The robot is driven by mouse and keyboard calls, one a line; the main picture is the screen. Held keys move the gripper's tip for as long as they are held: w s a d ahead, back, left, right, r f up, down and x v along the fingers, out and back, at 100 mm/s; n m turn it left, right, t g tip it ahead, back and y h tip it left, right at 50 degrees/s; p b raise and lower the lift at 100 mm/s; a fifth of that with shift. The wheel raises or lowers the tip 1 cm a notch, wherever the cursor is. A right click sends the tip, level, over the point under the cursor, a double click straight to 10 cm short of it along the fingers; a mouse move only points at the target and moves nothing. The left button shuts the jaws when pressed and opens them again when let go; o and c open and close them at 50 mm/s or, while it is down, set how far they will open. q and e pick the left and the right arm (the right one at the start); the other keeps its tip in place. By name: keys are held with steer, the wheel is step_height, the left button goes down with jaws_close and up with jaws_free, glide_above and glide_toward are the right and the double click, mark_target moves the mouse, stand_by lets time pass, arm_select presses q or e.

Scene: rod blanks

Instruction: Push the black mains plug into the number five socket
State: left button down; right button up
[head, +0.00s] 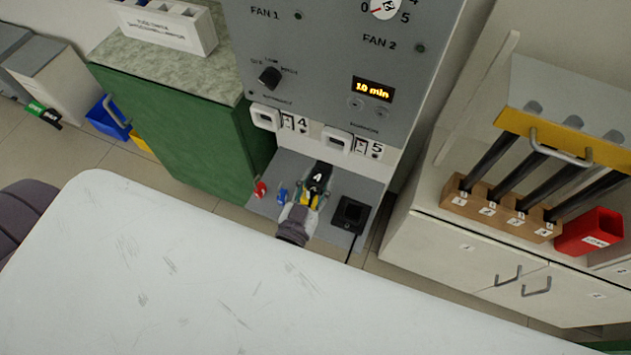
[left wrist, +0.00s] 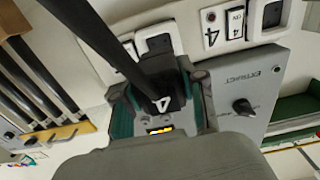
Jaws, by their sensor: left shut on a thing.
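My left gripper (head: 312,193) is shut on a black plug (head: 320,176) with a white "4" tag. The plug also shows in the left wrist view (left wrist: 172,84), where a thick black length, seemingly its lead, runs to the upper left. The number five socket (head: 337,140) is white, on the grey panel's lower edge; it shows partly behind the plug in the left wrist view (left wrist: 157,41). In the head view the plug is just below this socket, with a small gap showing; whether its pins touch is hidden. My right gripper is not in view.
Socket four (head: 265,117) is left of socket five. A grey shelf (head: 300,162) bears a red piece (head: 260,189), a blue piece (head: 282,194) and a black square unit (head: 350,213) with a lead. A white table (head: 200,270) lies in front; a rod rack (head: 500,213) stands right.

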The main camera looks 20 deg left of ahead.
mark_target(314, 190)
arm_select(q)
steer(key=shift+w+d, duration=0.1)
steer(key=shift+w, duration=2.4)
steer(key=shift+p, duration=0.6)
steer(key=shift+w+r, duration=0.1)
steer(key=shift+w, duration=1.5)
steer(key=c, duration=0.6)
jaws_free()
steer(key=shift+w, duration=0.1)
steer(key=s, duration=1.2)
steer(key=shift+s, duration=0.1)
